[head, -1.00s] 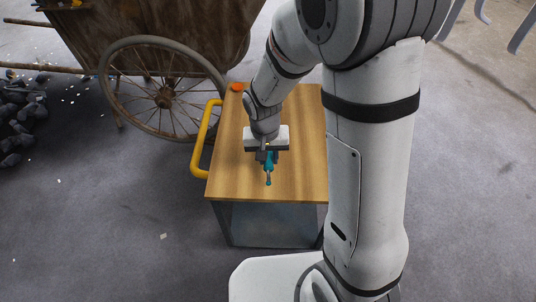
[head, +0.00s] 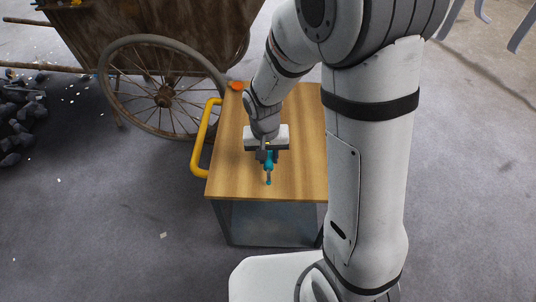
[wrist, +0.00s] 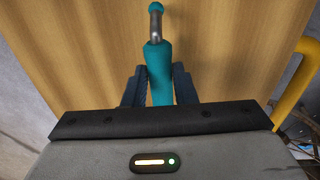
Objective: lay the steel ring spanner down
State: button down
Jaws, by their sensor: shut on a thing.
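My gripper (head: 268,158) is over the wooden top (head: 231,170) of a cart. In the wrist view its two dark fingers (wrist: 159,75) are shut on a teal-handled tool (wrist: 158,58). The tool has a short steel neck and a small teal end pointing away from the gripper. In the head view the tool (head: 268,176) points toward the near edge of the top. I cannot make out a ring on it, and its rear part is hidden by the gripper. I cannot tell whether it touches the wood.
A yellow handle (head: 197,160) runs along the cart's left side. A small orange thing (head: 237,86) sits at the top's far left corner. A wooden wagon with a spoked wheel (head: 164,95) stands behind. The wood around the tool is clear.

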jog(key=shift+f+b, duration=0.3)
jog(key=shift+f, duration=0.1)
dwell(0.3)
jog(key=c, duration=0.8)
grip_release()
jog(key=shift+o, duration=0.2)
jog(key=shift+r, duration=0.15)
jog(key=shift+r+p, duration=1.2)
jog(key=shift+r, duration=0.1)
jog(key=shift+r, duration=0.1)
jog(key=shift+r+p, duration=2.45)
jog(key=shift+r, duration=0.55)
